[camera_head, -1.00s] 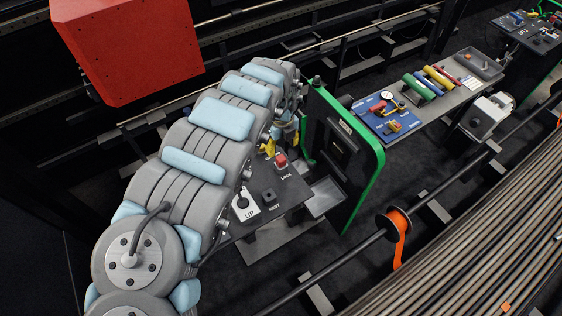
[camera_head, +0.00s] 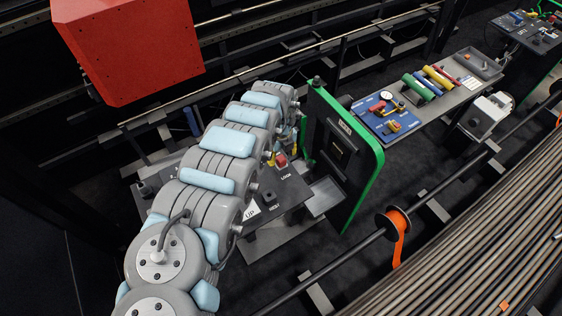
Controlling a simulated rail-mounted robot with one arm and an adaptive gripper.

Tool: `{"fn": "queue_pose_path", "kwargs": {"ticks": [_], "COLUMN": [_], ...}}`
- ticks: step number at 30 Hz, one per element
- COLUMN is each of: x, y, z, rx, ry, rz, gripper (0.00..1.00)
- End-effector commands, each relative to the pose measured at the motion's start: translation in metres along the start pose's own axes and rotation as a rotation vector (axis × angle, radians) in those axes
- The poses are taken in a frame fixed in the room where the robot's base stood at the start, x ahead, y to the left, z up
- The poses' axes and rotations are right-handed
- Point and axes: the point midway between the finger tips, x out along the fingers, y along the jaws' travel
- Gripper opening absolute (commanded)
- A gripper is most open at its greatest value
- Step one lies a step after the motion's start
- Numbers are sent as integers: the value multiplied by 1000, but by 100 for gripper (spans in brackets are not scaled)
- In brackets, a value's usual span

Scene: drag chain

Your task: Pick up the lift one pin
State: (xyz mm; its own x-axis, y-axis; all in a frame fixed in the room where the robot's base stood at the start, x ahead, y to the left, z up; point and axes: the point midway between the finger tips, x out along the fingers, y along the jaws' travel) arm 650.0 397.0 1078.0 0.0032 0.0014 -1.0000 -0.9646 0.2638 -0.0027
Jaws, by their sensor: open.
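My arm reaches from the bottom left up to a dark station beside a green-edged upright plate. My gripper (camera_head: 271,157) is mostly hidden behind the arm; a small yellow part of it seems to show low over the station, close to a red block (camera_head: 281,160). It is open, with nothing seen in it. The station's dark top (camera_head: 291,196) carries labels reading LOOP, REST and UP and a small black knob (camera_head: 269,196). I cannot make out the lift one pin; my arm covers much of the station.
The green-edged plate (camera_head: 372,150) stands just right of the station. Beyond it, a grey bench holds a blue tool board (camera_head: 388,117) and coloured cylinders (camera_head: 419,86). A red box (camera_head: 125,50) is at upper left. A rail with an orange-banded spool (camera_head: 393,224) runs in front.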

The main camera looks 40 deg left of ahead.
Motion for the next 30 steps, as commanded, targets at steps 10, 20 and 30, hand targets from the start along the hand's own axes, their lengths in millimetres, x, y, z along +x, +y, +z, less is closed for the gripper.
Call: {"fn": "queue_pose_path", "kwargs": {"ticks": [10, 20, 30], "x": [23, 31, 31], "y": [0, 1, 1], "z": [0, 0, 1], "rx": [0, -2, -1], "ry": [4, 3, 2], "rz": [1, 4, 3], "gripper": [63, 63, 11]}}
